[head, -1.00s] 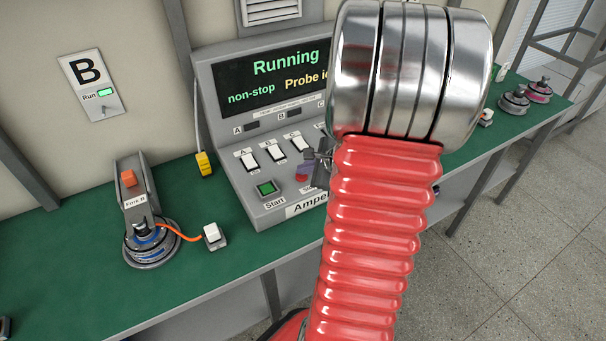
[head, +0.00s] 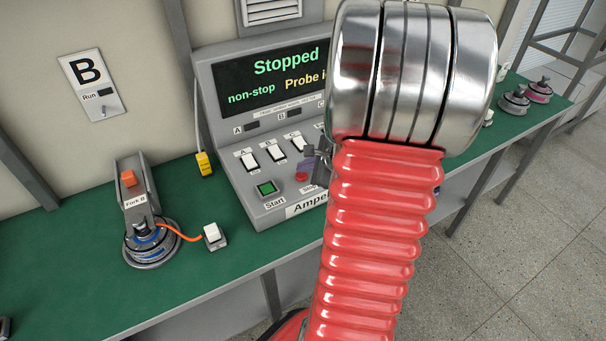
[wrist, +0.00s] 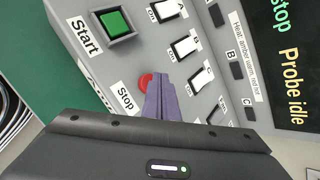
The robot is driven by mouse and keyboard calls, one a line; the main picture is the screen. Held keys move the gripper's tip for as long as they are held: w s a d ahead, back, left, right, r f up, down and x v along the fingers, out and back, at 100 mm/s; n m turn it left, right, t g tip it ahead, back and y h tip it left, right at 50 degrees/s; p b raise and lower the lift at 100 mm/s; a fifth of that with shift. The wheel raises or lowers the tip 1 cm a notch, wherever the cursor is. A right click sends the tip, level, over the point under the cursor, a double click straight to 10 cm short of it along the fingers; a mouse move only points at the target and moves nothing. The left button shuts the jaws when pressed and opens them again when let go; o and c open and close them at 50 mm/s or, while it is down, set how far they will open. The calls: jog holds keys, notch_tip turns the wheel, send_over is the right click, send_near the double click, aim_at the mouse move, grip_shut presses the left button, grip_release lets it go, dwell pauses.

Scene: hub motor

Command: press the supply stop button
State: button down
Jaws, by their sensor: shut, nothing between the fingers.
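The red stop button (head: 301,177) sits low on the sloping grey supply panel (head: 250,205), right of the green Start button (head: 267,188). It also shows in the wrist view (wrist: 146,81), above the "Stop" label. My gripper (head: 306,164) is shut and empty, with its purple fingers (wrist: 161,80) at the button's edge. I cannot tell whether they touch it. The screen (head: 270,80) reads "Stopped", "non-stop" and a partly hidden "Probe i…"; the wrist view shows "Probe idle". My arm hides the panel's right side.
White switches A, B and C (wrist: 187,45) stand close beside my fingers. Fork B (head: 137,195), with an orange cable to a white switch block (head: 214,236), is on the green bench left of the panel. The B wall sign's Run lamp (head: 105,92) is dark.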

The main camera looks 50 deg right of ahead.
aim_at(304, 177)
jog(key=shift+r, duration=0.3)
jog(key=shift+r, duration=2.55)
